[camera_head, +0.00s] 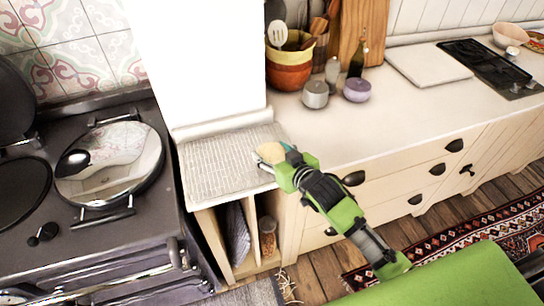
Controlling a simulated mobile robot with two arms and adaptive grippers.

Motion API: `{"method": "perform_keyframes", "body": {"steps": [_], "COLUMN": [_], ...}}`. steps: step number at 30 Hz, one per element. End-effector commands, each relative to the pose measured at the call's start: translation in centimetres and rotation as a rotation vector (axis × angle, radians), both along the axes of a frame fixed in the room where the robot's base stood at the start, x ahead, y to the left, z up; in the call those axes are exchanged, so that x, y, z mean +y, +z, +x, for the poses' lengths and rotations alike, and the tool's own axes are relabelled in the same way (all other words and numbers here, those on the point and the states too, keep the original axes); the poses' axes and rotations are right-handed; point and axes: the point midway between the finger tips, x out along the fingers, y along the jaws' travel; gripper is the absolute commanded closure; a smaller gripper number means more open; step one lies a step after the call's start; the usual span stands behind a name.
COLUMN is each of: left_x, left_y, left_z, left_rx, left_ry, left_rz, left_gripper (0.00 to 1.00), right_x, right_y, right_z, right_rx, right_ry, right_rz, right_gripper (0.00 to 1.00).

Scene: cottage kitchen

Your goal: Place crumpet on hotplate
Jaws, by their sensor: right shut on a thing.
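The crumpet (270,152) is a small pale tan round, partly hidden by my gripper. My right gripper (268,160), on a green and black arm from the lower right, is shut on it above the right end of the pale tiled worktop. The dark range cooker (150,240) stands at the left. Its left hotplate (20,190) is a dark disc, cut off by the picture edge, with its lid (12,105) raised behind. A shiny round lid (115,165) covers the right side of the cooker top. My left gripper is not in view.
A white wall block (200,60) rises behind the tiled worktop (205,170). The counter's front is clear.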

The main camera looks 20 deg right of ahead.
Motion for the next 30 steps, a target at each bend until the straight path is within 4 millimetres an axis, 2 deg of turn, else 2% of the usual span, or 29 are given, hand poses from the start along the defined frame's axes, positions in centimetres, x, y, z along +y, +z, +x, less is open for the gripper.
{"method": "perform_keyframes", "body": {"steps": [1, 6, 17, 18, 19, 30], "left_x": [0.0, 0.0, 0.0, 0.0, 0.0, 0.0], "left_y": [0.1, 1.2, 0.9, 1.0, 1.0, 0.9], "left_z": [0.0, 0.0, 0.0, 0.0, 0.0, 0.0], "left_rx": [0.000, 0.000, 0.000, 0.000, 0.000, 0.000], "left_ry": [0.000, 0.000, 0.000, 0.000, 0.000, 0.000], "left_rz": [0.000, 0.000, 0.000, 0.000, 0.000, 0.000], "left_gripper": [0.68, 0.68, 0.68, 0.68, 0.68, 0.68], "right_x": [0.0, 0.0, 0.1, 0.1, 0.1, 0.1], "right_y": [-1.1, -2.2, -2.7, -2.7, -2.7, -2.7], "right_z": [-0.1, -0.1, -0.1, -0.1, -0.1, -0.1], "right_rx": [0.005, 0.002, 0.001, 0.001, 0.001, 0.001], "right_ry": [-0.001, 0.000, 0.001, 0.001, 0.001, 0.001], "right_rz": [0.000, 0.000, -0.001, -0.001, -0.001, -0.001], "right_gripper": [0.56, 0.56, 0.56, 0.36, 0.28, 0.27]}}
